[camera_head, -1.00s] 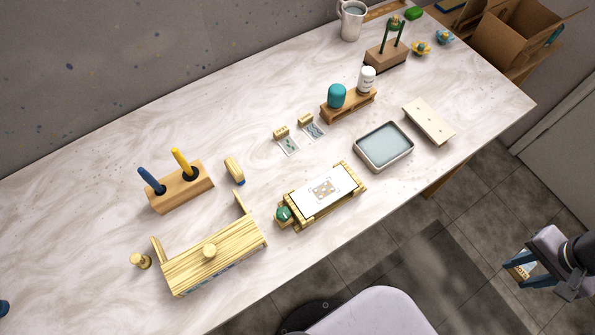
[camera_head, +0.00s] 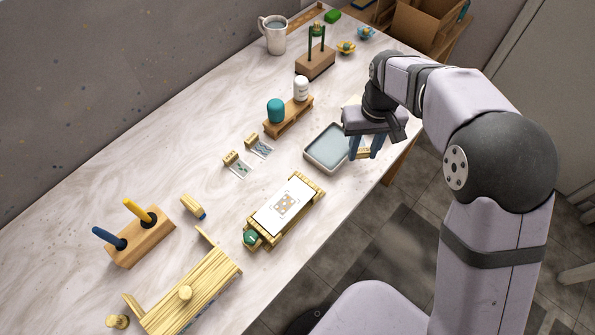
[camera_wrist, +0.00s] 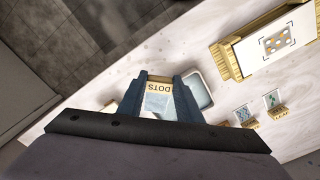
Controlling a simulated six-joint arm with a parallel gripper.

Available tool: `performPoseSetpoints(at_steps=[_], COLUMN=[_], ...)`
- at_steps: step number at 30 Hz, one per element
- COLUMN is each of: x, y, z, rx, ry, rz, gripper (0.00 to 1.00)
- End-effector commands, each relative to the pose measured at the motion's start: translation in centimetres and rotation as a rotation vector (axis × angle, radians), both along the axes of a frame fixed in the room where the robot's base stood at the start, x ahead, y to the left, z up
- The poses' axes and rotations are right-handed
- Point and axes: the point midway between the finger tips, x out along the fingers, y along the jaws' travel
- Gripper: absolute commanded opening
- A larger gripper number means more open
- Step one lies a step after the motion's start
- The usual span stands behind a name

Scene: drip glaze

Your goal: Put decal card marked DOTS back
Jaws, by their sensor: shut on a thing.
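The decal card marked DOTS (camera_wrist: 159,88) is between the fingers of my gripper (camera_wrist: 158,100), which is shut on its wooden tab; the pale sheet shows below the lettering. In the head view my gripper (camera_head: 365,147) holds the card's tab (camera_head: 363,154) at the right side of the water tray (camera_head: 311,157), seemingly above the table's front edge. Two other decal cards, a nearer one (camera_head: 238,168) and a farther one (camera_head: 259,148), lie side by side on the table, left of the tray. The wrist view shows the LEAF card (camera_wrist: 271,101) and a second card (camera_wrist: 243,115).
A white tile with a dot decal (camera_head: 271,219) rests on a wooden stand (camera_head: 317,183) near the front edge. A rack with teal and white bottles (camera_head: 288,119) stands behind the cards. A pale board beyond the tray is mostly hidden by my arm. Marble table around the cards is clear.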

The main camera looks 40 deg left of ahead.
Motion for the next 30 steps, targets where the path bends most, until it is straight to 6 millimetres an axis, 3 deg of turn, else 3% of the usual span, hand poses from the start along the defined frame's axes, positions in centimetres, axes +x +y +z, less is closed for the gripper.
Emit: performPoseSetpoints(at_steps=[1, 6, 15, 22, 30], x=[-1.6, -7.1, -18.6, -25.3, -28.3], y=[2.3, 8.5, 16.3, 18.9, 19.7], z=[0.3, 1.1, 2.6, 3.3, 3.6], rx=[0.001, 0.001, 0.001, 0.001, 0.0], ry=[-0.001, -0.001, -0.001, 0.0, 0.0], rz=[0.061, 0.236, 0.521, 0.663, 0.723], gripper=[0.08, 0.08, 0.08, 0.08, 0.08])
